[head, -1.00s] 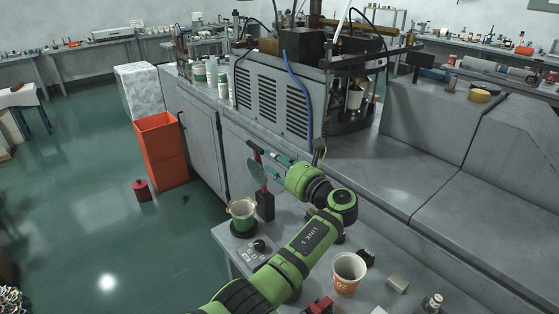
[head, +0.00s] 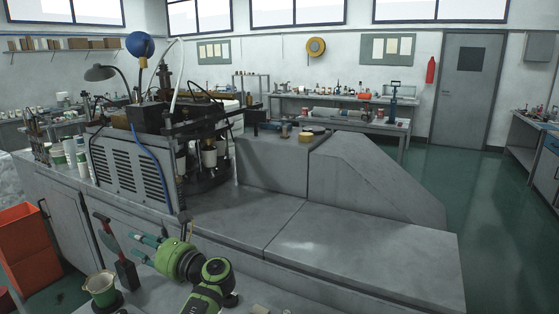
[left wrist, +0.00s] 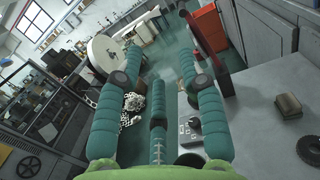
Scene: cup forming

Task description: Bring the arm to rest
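My left arm comes in at the bottom of the head view, green with dark joints. My left gripper (head: 142,246) has teal fingers that point left over the near bench, beside an upright dark tool with a red top (head: 103,222). In the left wrist view the gripper (left wrist: 157,52) shows its fingers spread wide with nothing between them. Past them lie the floor and the bench edge. My right gripper is in neither view now.
A cup on a green base (head: 102,288) stands on the near bench, close to the gripper. A grey vented machine (head: 125,170) stands behind it. An orange bin (head: 30,245) is at the left. The grey surface to the right (head: 360,255) is clear.

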